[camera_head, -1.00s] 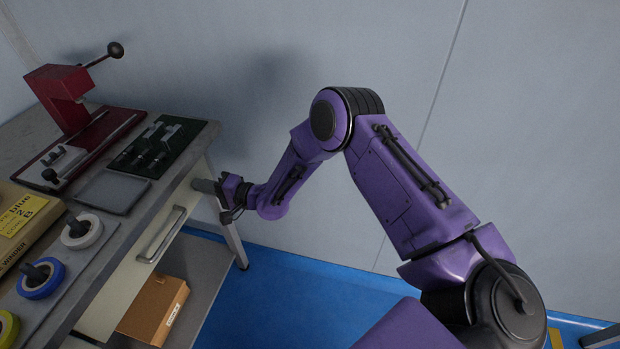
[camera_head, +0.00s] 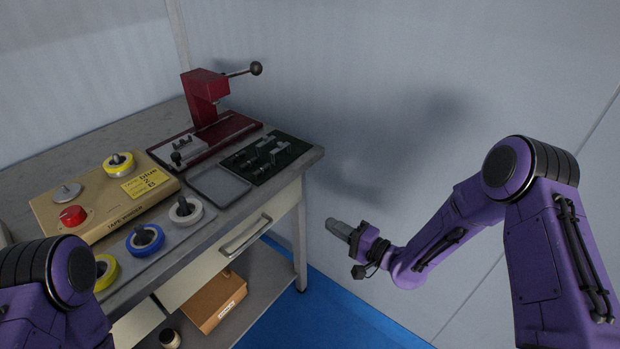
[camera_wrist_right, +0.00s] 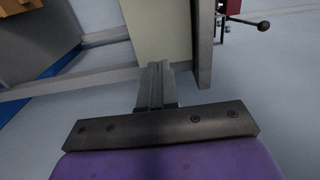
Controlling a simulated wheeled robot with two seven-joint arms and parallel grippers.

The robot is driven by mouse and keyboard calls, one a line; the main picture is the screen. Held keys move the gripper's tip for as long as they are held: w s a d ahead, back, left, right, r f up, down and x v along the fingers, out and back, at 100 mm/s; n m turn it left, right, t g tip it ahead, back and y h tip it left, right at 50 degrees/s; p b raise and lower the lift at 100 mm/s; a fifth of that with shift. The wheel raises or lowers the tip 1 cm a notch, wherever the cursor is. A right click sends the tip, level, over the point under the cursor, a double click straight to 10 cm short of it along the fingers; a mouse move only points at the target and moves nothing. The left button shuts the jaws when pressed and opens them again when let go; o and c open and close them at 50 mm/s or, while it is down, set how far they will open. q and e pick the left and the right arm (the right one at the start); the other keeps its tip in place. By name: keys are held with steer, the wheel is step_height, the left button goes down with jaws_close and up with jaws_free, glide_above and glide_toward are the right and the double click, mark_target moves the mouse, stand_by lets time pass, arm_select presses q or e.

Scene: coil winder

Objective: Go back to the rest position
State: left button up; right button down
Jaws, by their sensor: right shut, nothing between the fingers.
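My right gripper (camera_head: 339,229) is held in the air to the right of the workbench (camera_head: 312,158), apart from it. Its fingers are shut and empty. In the right wrist view the closed fingers (camera_wrist_right: 156,86) point toward the side of the bench. My purple right arm reaches in from the right. Part of my left arm shows at the lower left of the head view, in front of the bench. My left gripper is outside both views.
On the bench are a tan tape winder (camera_head: 100,205), a red press (camera_head: 205,95) with a lever, a grey tray (camera_head: 218,187), a dark green tool mat (camera_head: 293,150) and tape rolls, including a blue one (camera_head: 146,239). A cardboard box (camera_head: 215,300) sits on the lower shelf. Blue floor is clear.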

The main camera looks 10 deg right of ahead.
steer(key=s+d+f+n+g+h+p, duration=0.2)
steer(key=s+d+f+g+h, duration=0.3)
steer(key=s+f+h, duration=0.65)
arm_select(q)
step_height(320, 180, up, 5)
steer(key=p, duration=0.3)
arm_select(e)
steer(key=s+d+f+g+h, duration=0.1)
steer(key=s+d+g, duration=0.2)
steer(key=s, duration=0.7)
steer(key=s+d+f+n+g+h, duration=0.1)
steer(key=s+d+f+g+h, duration=0.1)
steer(key=s, duration=0.9)
steer(key=shift+s+d+f+n+g, duration=0.25)
steer(key=shift+d+n+g, duration=0.05)
steer(key=shift+d+g, duration=0.2)
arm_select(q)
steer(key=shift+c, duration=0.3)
